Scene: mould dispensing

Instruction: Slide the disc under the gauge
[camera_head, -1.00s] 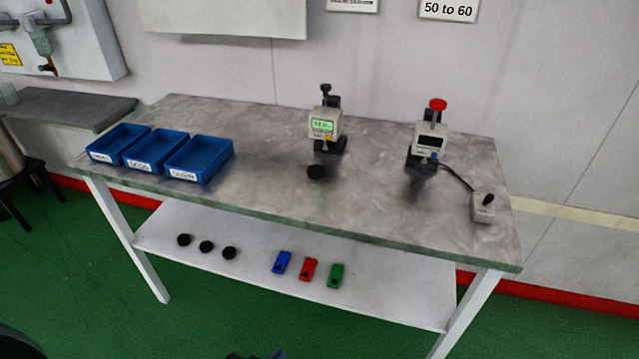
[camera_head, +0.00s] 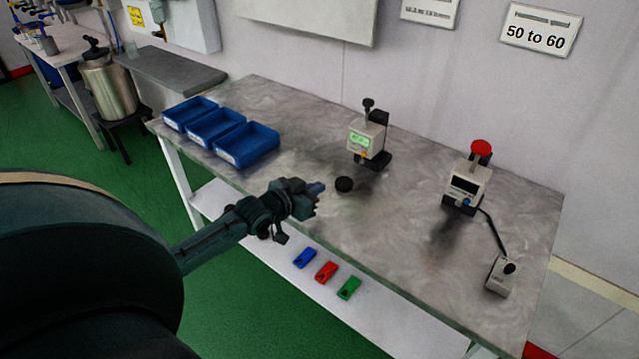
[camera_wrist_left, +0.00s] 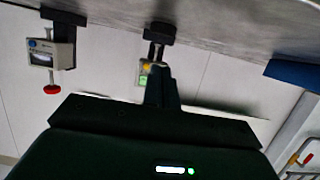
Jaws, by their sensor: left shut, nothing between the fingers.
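The disc (camera_head: 344,184), small and black, lies flat on the grey table in front of the gauge (camera_head: 365,139), apart from its base. The gauge is a pale box with a lit green display on a black stand. My left gripper (camera_head: 318,189) is shut and empty, just left of the disc at the table's front side. In the left wrist view the picture is upside down; the shut fingers (camera_wrist_left: 161,72) partly cover the gauge (camera_wrist_left: 145,76). I cannot make out the disc there. My right gripper is not in view.
A second device (camera_head: 467,186) with a red knob stands to the right, cabled to a small switch box (camera_head: 502,276). Blue bins (camera_head: 247,146) line the table's left end. Blue, red and green pieces (camera_head: 326,271) lie on the lower shelf. The table between disc and second device is clear.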

